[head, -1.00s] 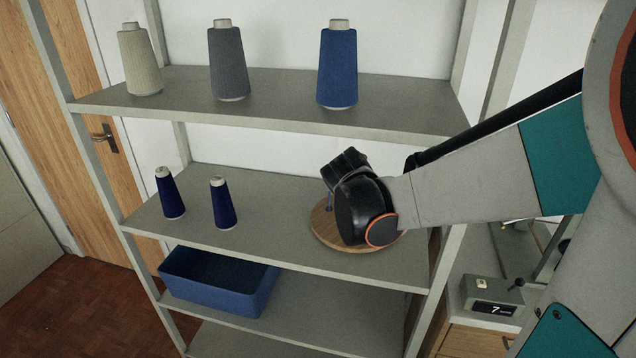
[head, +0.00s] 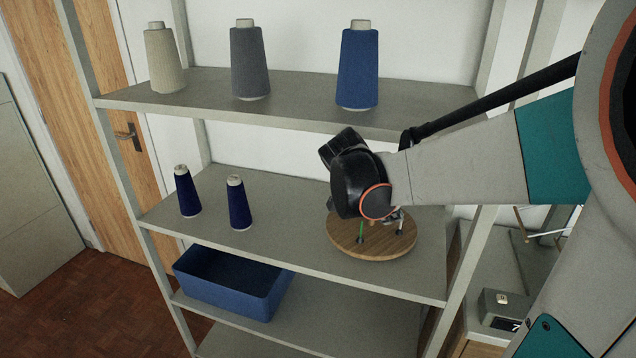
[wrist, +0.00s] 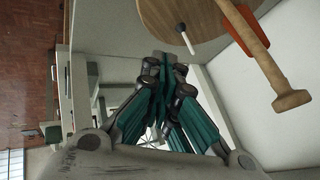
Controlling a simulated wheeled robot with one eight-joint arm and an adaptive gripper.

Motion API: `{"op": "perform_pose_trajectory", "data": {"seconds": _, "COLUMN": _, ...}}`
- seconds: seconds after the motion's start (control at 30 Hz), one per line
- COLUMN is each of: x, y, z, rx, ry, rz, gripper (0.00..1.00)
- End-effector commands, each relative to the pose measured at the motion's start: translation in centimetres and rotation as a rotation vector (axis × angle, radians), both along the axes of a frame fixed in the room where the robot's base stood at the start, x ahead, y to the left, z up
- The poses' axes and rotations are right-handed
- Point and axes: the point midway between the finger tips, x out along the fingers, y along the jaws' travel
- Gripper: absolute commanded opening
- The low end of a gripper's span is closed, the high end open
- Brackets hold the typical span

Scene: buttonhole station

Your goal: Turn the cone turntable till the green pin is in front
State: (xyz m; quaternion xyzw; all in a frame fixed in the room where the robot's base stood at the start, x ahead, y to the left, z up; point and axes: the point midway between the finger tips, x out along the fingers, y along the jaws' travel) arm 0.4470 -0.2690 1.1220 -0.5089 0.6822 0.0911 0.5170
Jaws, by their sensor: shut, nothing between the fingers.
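The cone turntable (head: 376,247) is a round wooden disc on the middle shelf, partly covered by my wrist in the head view. The wrist view shows part of the turntable (wrist: 172,14) at the top, with a wooden peg (wrist: 262,62), an orange-red piece (wrist: 246,26) and a white-tipped dark pin (wrist: 186,38).
Two dark blue cones (head: 238,203) stand left on the same shelf. Larger beige, grey and blue cones (head: 358,67) stand on the shelf above, close over my wrist. A blue bin (head: 228,284) sits below. The shelf between small cones and turntable is clear.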

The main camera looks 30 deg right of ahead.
Motion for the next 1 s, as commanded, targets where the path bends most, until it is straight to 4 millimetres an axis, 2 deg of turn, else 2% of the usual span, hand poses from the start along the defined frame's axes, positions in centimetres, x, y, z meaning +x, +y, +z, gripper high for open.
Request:
{"op": "perform_pose_trajectory", "data": {"seconds": 0.13, "x": -0.2, "y": -0.2, "z": -0.1, "rx": 0.004, "ry": -0.031, "rz": -0.051, "gripper": 0.00}}
{"op": "perform_pose_trajectory", "data": {"seconds": 0.27, "x": -0.2, "y": -0.8, "z": -1.0, "rx": 0.004, "ry": -0.034, "rz": -0.058, "gripper": 0.00}}
{"op": "perform_pose_trajectory", "data": {"seconds": 0.77, "x": 0.3, "y": -6.4, "z": -8.6, "rx": 0.004, "ry": -0.033, "rz": -0.055, "gripper": 0.00}}
{"op": "perform_pose_trajectory", "data": {"seconds": 1.0, "x": 2.6, "y": -8.5, "z": -8.1, "rx": 0.004, "ry": -0.032, "rz": -0.055, "gripper": 0.00}}
